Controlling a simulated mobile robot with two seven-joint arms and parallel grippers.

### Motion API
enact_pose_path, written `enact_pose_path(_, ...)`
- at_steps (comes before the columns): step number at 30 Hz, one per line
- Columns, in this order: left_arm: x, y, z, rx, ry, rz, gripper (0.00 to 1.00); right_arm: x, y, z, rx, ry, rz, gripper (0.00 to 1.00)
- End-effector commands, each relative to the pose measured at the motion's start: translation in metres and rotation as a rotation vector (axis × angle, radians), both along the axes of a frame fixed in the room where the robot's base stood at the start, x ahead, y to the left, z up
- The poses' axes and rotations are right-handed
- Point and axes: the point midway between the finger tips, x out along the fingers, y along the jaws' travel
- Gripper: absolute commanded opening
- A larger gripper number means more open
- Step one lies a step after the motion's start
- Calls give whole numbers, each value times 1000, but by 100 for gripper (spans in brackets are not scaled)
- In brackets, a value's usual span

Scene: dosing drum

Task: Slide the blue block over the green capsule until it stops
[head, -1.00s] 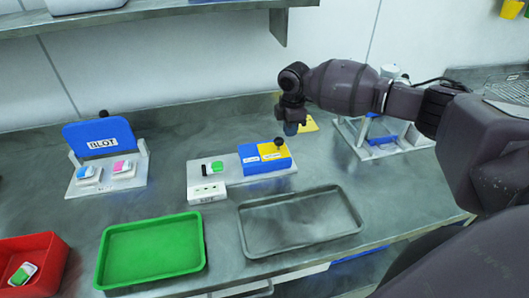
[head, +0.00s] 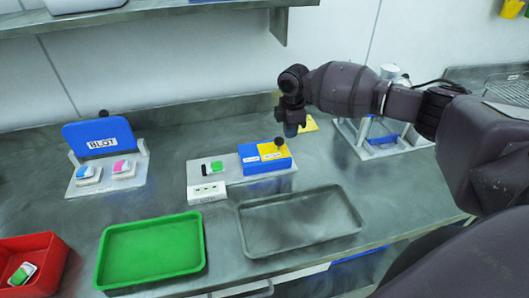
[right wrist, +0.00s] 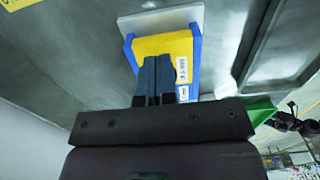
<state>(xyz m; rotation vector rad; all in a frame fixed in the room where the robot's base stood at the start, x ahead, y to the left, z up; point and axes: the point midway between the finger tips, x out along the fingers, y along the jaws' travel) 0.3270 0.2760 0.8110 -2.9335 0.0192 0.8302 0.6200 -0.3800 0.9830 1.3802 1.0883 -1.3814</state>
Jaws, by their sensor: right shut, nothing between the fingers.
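The blue block (head: 250,167), with a yellow top part and a dark knob, sits at the right end of a pale base plate. The green capsule (head: 216,167) lies uncovered on the plate, left of the block, with a small black piece beside it. My right gripper (head: 290,131) is shut and empty, just behind the block's right end. In the right wrist view its fingers (right wrist: 157,72) overlap the yellow face of the blue block (right wrist: 196,52); I cannot tell whether they touch it. The capsule is not visible there. My left gripper is not in view.
A white labelled block (head: 206,193) stands in front of the plate. A green tray (head: 150,272) and a grey tray (head: 300,245) lie nearer. A blue BLOT stand (head: 100,133) is at left, a white-framed fixture (head: 375,152) at right. A red bin (head: 50,250) is at lower left.

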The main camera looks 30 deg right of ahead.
Motion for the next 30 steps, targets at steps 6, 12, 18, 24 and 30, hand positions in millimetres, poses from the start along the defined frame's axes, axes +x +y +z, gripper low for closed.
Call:
enact_pose_path(6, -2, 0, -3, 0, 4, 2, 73, 0, 0, -6, 0, 1, 0, 0)
enact_pose_path(12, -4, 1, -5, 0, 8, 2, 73, 0, 0, -11, 1, 0, 0, 0)
enact_pose_path(18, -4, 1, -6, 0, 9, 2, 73, 0, 0, -15, 1, 0, 0, 0)
enact_pose_path(24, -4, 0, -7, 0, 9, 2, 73, 0, 0, -20, 1, 0, 0, 0)
enact_pose_path(30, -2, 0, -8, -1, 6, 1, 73, 0, 0, -25, 0, 0, -1, 0)
